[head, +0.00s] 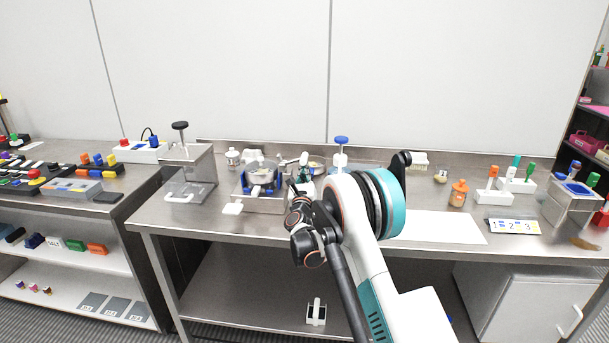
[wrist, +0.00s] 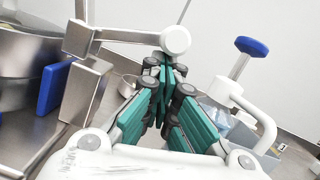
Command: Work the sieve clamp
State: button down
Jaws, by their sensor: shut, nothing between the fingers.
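The sieve (head: 262,171) is a round metal pan between blue blocks on a metal base, left of my gripper (head: 303,183) in the head view. In the wrist view its metal wall (wrist: 25,75) fills the left edge, beside a blue block (wrist: 53,88). A metal clamp lever (wrist: 120,36) reaches right from a metal block and ends in a round white knob (wrist: 176,40). My gripper (wrist: 163,78) has its green fingers shut and empty, with tips just below the knob in the picture. I cannot tell whether they touch it.
A blue-topped handle (wrist: 251,46) stands right of my gripper in the wrist view. A clear box press with a black knob (head: 180,126) stands left of the sieve. An orange bottle (head: 458,193) and marker holders stand right. A white sheet (head: 440,228) lies on open bench.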

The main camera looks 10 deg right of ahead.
aim_at(303, 158)
notch_tip(303, 158, up, 3)
jog(key=n+y, duration=0.1)
jog(key=n, duration=0.3)
jog(key=shift+y+p, duration=0.3)
jog(key=shift+p, duration=0.1)
jog(key=r+n, duration=0.1)
jog(key=n, duration=0.1)
jog(key=a+r+n+y+p, duration=0.1)
jog(key=n, duration=0.1)
jog(key=shift+w+r+n, duration=0.15)
jog(key=shift+r+n, duration=0.2)
jog(key=shift+n, duration=0.05)
jog(key=shift+w+a+r+n+g+y+p, duration=0.15)
jog(key=shift+a+r+n+y+p, duration=0.1)
jog(key=shift+a+r+n, duration=0.35)
jog(key=shift+w+a+r+n+g+y+p, duration=0.2)
jog(key=shift+a+r+n, duration=0.25)
jog(key=shift+n, duration=0.3)
jog(key=shift+w+a+r+n+g+y+p, duration=0.15)
jog(key=shift+a+r+n+p, duration=0.15)
jog(key=shift+a+r+n, duration=0.3)
